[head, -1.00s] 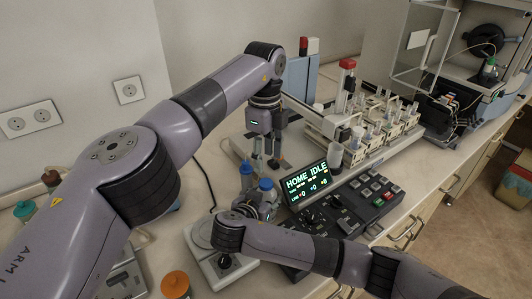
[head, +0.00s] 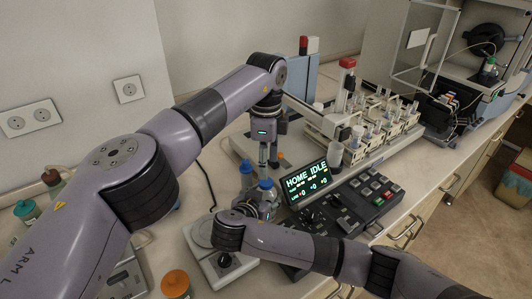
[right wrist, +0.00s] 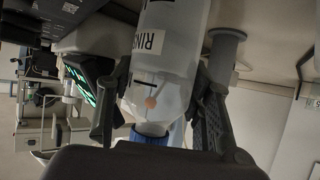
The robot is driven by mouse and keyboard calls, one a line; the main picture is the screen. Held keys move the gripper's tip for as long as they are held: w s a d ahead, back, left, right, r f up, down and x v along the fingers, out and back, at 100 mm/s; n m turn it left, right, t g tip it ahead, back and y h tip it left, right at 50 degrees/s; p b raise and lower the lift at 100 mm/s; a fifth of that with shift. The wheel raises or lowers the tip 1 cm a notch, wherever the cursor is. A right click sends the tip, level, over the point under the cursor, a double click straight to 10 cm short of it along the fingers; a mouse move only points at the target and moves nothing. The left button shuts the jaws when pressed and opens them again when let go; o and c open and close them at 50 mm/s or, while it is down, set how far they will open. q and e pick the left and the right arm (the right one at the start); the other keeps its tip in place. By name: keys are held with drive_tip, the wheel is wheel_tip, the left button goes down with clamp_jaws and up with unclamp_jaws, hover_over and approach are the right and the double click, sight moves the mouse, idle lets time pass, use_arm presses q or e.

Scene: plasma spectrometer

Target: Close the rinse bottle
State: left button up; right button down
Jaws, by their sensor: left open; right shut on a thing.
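The rinse bottle (right wrist: 168,62) is a whitish bottle with a label reading "RINS", seen upside down in the right wrist view. My right gripper (right wrist: 165,105) is shut on it, one finger on each side. A blue part (right wrist: 150,133) shows at its neck end, partly hidden by the gripper body. In the head view a blue top (head: 266,184) stands by my right gripper (head: 257,205). My left gripper (head: 268,163) points down just above this blue top, open. I cannot tell whether it touches it, or whether the cap is fully seated.
Another blue-topped container (head: 246,166) stands just left and behind. A control box (head: 345,205) with a lit screen (head: 307,182) is close on the right. A scale-like device (head: 215,255) lies in front. Racks of vials (head: 370,120) stand behind right.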

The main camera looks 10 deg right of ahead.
use_arm(q)
drive_tip(key=shift+f, duration=2.8)
clamp_jaws()
drive_tip(key=shift+o, duration=0.3)
unclamp_jaws()
drive_tip(key=shift+r, duration=0.15)
drive_tip(key=shift+r, duration=2.15)
drive_tip(key=shift+c, duration=0.3)
drive_tip(key=shift+r, duration=1.75)
